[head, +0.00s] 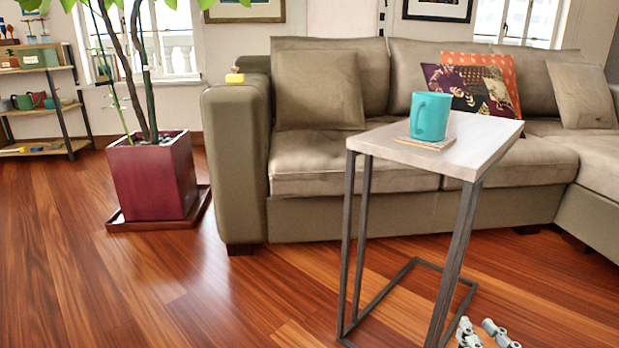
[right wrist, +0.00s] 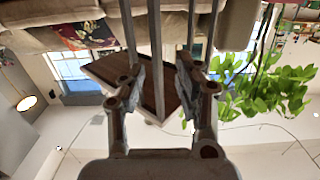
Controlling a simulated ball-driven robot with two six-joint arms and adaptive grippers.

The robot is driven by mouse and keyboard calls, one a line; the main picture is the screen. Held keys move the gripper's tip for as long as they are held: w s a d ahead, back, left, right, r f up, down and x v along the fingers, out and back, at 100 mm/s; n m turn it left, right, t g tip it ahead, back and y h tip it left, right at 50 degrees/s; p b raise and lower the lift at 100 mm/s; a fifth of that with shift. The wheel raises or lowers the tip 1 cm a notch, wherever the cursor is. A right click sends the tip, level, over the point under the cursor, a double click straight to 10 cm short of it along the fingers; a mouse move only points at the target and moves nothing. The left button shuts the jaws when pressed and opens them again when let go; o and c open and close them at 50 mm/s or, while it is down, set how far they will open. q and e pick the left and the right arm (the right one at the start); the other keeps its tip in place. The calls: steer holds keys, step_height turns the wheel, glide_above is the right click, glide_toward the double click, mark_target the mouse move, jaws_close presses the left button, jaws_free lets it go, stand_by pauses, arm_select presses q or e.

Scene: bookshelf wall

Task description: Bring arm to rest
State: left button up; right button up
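My right gripper (head: 484,330) shows at the bottom edge of the head view, low down by the foot of the side table (head: 506,131). Its two grey fingers are apart. In the right wrist view the right gripper (right wrist: 161,72) is open, with nothing held. A table leg and the dark table underside show beyond and between the fingers; I cannot tell how near they are. A teal mug (head: 430,116) stands upright on a coaster (head: 425,143) on the tabletop. My left gripper is in neither view.
A grey-brown sofa (head: 340,176) stands behind the table. A red planter (head: 151,177) with a plant is at the left, and a shelf (head: 42,68) is at the far left. A yellow object (head: 235,76) lies on the sofa arm. The wooden floor at front left is clear.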

steer(key=s+a+r+g, duration=0.1)
steer(key=s+a+g, duration=0.3)
steer(key=s, duration=0.6)
steer(key=s+a+r+g, duration=0.1)
steer(key=s+a+g, duration=0.2)
steer(key=s+g, duration=0.5)
arm_select(q)
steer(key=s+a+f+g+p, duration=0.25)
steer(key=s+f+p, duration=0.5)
steer(key=p, duration=0.65)
arm_select(e)
steer(key=s+d+f+g, duration=0.2)
steer(key=s+d+f, duration=0.2)
steer(key=s+f, duration=0.6)
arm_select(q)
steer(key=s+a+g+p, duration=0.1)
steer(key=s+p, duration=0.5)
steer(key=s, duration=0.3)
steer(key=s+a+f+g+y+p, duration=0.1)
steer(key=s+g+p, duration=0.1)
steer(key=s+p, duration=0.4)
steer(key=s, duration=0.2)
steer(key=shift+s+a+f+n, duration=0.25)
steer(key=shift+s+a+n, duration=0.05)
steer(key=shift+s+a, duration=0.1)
arm_select(e)
steer(key=s+d+g+h, duration=0.1)
steer(key=s+d+g, duration=0.1)
steer(key=s, duration=1.7)
steer(key=shift+g, duration=0.5)
